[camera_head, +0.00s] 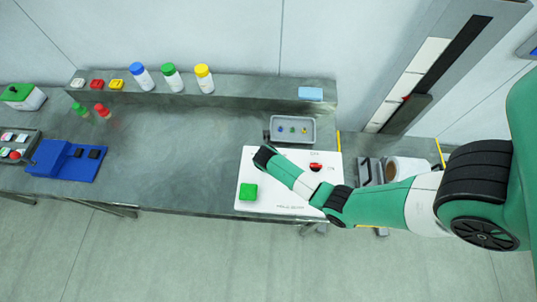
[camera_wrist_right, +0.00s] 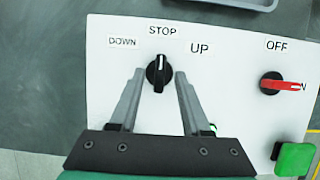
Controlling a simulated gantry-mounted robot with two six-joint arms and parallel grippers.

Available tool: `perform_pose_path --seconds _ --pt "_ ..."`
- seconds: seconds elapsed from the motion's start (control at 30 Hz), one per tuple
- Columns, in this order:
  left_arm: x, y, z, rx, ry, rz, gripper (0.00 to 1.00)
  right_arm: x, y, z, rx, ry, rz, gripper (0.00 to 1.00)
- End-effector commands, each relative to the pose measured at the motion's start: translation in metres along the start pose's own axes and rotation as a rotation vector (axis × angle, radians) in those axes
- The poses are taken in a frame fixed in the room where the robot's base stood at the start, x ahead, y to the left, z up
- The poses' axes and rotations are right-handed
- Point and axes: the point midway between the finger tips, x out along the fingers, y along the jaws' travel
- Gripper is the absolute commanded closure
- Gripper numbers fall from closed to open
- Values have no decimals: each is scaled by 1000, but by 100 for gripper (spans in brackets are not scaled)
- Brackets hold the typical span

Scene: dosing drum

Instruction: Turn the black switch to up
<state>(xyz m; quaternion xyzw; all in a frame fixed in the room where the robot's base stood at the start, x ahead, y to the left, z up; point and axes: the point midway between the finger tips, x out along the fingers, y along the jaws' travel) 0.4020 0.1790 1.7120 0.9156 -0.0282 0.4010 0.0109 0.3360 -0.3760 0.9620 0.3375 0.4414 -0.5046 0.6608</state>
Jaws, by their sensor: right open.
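The black switch (camera_wrist_right: 158,70) is a round knob on the white panel (camera_wrist_right: 115,75) in the right wrist view. Its white mark points up at the STOP label, with DOWN to the left and UP to the right. My right gripper (camera_wrist_right: 159,76) is open, with one fingertip on either side of the knob. I cannot tell whether either finger touches it. In the head view my right gripper (camera_head: 263,157) reaches over the left part of the panel (camera_head: 262,208) and hides the black switch. My left gripper is not in view.
A red switch (camera_wrist_right: 280,84) with an OFF label sits right of the knob; a green block (camera_wrist_right: 295,159) is below it. A grey tray (camera_head: 292,130) stands behind the panel. Bottles (camera_head: 172,77) line the back shelf. The bench (camera_head: 190,150) left of the panel is clear.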

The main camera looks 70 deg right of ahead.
Motion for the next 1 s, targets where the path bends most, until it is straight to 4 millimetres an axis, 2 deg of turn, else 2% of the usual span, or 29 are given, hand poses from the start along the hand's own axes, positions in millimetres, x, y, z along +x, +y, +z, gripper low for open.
perform_pose_path --seconds 0.1,0.37,0.63,1.0 --pt "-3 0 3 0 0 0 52 11 0 -1 0 1 -1 52" --pt "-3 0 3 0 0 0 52 12 0 0 0 0 0 52" --pt "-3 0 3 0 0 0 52 12 0 0 0 0 0 99" --pt "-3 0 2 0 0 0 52 11 0 0 4 0 -2 100"
